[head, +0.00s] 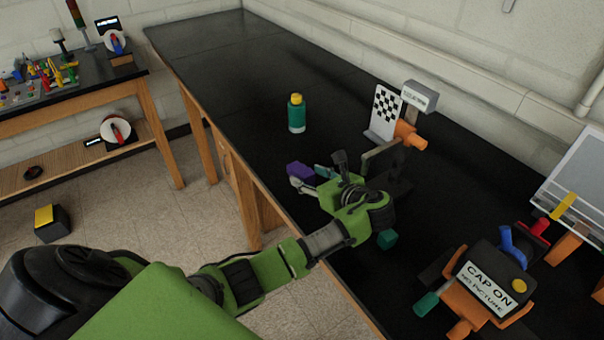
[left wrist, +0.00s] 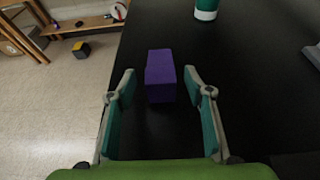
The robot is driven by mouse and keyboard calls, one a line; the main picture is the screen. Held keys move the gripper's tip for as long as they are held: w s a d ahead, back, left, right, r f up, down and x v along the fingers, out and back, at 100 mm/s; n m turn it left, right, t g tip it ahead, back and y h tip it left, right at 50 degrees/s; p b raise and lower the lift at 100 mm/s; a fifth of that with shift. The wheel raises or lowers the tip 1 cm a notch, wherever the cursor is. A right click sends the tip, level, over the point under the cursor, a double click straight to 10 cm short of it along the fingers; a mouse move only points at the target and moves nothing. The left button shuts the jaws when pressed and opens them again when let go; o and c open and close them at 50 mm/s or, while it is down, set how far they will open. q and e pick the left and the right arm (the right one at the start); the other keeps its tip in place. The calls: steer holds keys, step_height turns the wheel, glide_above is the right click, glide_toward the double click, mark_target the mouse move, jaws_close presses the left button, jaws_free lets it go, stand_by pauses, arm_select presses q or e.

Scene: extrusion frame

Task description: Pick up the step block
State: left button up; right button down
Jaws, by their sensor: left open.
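A purple block (head: 300,171), the likeliest step block, sits on the black bench top near its left edge. It also shows in the left wrist view (left wrist: 160,76), where its stepped shape is not clear. My left gripper (head: 312,181) is open above the bench, right by the block. In the left wrist view my left gripper (left wrist: 160,92) has its teal-padded fingers on either side of the block's near end, with a gap on both sides. Nothing is held. My right gripper is not in view.
A green bottle with a yellow cap (head: 297,115) stands beyond the block. A checkered board (head: 385,112) with an orange-fitted stand is to the right. A teal cube (head: 387,239) and a black "CAP ON" device (head: 487,282) lie nearer.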

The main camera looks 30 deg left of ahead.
mark_target(300, 169)
arm_select(q)
steer(key=p+x, duration=0.1)
steer(key=x, duration=0.3)
steer(key=shift+w+a, duration=0.1)
steer(key=shift+a, duration=0.15)
steer(key=shift+w+a+f, duration=0.1)
steer(key=shift+a, duration=0.1)
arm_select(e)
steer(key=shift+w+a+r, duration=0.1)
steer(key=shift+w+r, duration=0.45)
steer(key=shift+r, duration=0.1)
arm_select(q)
steer(key=c, duration=1.2)
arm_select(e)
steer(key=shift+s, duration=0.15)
arm_select(q)
steer(key=shift+c, duration=0.2)
